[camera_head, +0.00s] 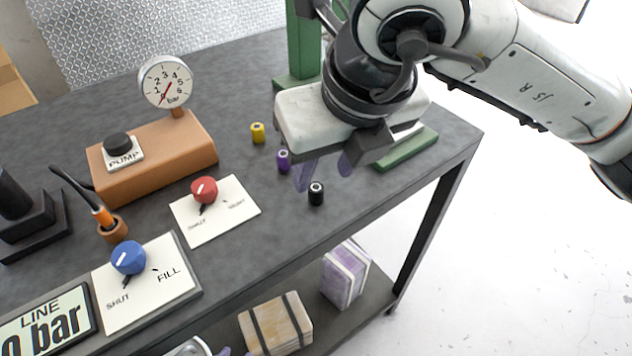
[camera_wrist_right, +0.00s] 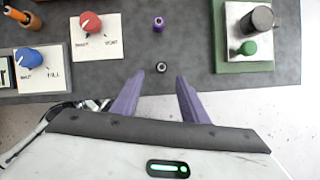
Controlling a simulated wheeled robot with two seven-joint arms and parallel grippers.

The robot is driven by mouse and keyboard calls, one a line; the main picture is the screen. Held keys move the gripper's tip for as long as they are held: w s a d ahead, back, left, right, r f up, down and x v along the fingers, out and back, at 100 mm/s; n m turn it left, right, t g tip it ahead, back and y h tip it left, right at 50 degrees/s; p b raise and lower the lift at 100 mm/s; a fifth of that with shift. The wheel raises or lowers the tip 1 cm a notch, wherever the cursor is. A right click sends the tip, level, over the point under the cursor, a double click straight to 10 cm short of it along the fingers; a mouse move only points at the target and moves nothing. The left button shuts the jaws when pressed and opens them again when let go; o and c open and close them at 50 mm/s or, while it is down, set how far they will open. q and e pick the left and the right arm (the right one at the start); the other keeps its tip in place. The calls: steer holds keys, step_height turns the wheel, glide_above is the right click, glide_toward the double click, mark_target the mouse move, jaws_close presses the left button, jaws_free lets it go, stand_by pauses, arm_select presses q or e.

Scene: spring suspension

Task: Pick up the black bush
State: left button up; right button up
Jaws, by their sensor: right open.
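The black bush (camera_head: 316,194) is a small upright black cylinder with a light ring on top, standing on the dark grey bench near its front edge. In the right wrist view the bush (camera_wrist_right: 161,67) lies ahead of and between my two purple fingers, apart from both. My right gripper (camera_head: 325,174) is open and empty, above the bench just behind the bush in the head view; it also shows in the right wrist view (camera_wrist_right: 155,82). My left gripper is not in view.
A purple bush (camera_head: 283,160) and a yellow bush (camera_head: 257,133) stand nearby. A red-knob plate (camera_head: 240,208) lies left, a green-based fixture (camera_head: 410,150) right. A pump box with gauge (camera_head: 165,82) stands behind left. Bench is clear around the black bush.

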mark_target(316, 188)
steer(key=shift+w+f, duration=0.1)
steer(key=shift+f, duration=0.25)
steer(key=shift+w+a+f, duration=0.1)
steer(key=shift+f, duration=0.15)
steer(key=x, duration=0.2)
steer(key=p+x, duration=0.1)
steer(key=x, duration=0.2)
steer(key=shift+w+r, duration=0.15)
steer(key=shift+w, duration=0.05)
steer(key=c, duration=0.9)
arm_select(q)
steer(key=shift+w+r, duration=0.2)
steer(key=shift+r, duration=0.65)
arm_select(e)
jaws_close()
